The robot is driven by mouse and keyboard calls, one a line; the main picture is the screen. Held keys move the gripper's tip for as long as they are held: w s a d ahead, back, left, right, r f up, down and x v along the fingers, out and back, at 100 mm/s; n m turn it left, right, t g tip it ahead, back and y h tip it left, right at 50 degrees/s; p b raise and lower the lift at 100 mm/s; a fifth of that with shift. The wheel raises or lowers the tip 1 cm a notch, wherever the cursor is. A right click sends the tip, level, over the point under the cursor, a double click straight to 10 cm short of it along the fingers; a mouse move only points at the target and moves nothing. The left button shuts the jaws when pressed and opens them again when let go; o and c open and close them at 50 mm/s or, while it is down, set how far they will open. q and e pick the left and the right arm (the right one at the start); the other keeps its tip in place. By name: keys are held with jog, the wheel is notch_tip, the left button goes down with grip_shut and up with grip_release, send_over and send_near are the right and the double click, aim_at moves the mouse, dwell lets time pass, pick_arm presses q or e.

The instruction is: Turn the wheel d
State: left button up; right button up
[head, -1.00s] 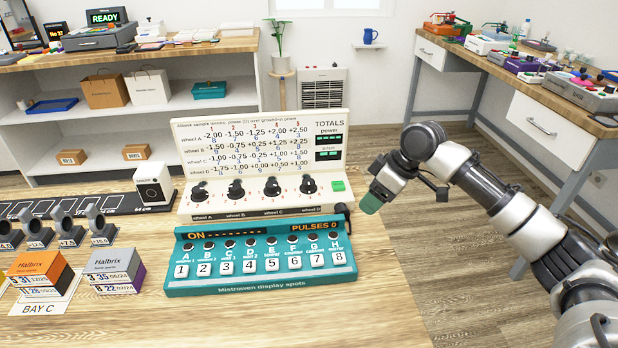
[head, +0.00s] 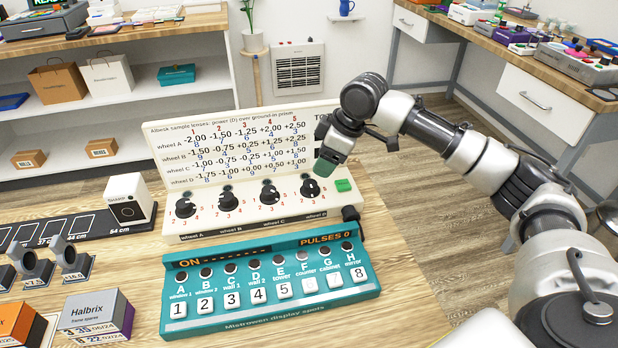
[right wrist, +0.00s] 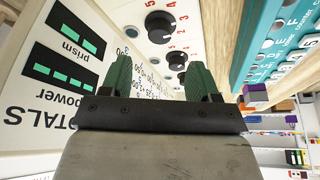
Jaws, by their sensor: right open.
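Wheel d (head: 310,187) is the rightmost of several black knobs on the sloping front of the white lens panel (head: 232,222). In the right wrist view, the nearest black knob, with red numbers around it, appears to be wheel d (right wrist: 160,27). My right gripper (head: 326,165), with green fingers, is just above and slightly right of wheel d in the head view. It is open, with an empty gap between its fingers (right wrist: 158,66) in the right wrist view. It appears apart from the knob. It covers part of the TOTALS area. My left gripper is not in view.
The other knobs, wheel C (head: 270,192), wheel B (head: 228,201) and wheel A (head: 186,206), stand in a row to the left. A green button (head: 343,185) is close right of wheel d. A teal button box (head: 270,317) stands in front. Lens stands are at left.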

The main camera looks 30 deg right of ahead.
aim_at(311, 183)
jog(key=x, duration=0.3)
jog(key=shift+a+f, duration=0.1)
jog(key=shift+f, duration=0.25)
jog(key=x, duration=0.3)
jog(key=shift+w+a+f+b, duration=0.1)
jog(key=shift+w+f+b, duration=0.15)
jog(key=shift+f+b, duration=0.1)
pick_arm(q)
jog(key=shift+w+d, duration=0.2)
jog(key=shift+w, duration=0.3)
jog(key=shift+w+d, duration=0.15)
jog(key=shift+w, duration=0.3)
pick_arm(e)
jog(key=shift+w+a+f, duration=0.1)
jog(key=shift+f, duration=0.2)
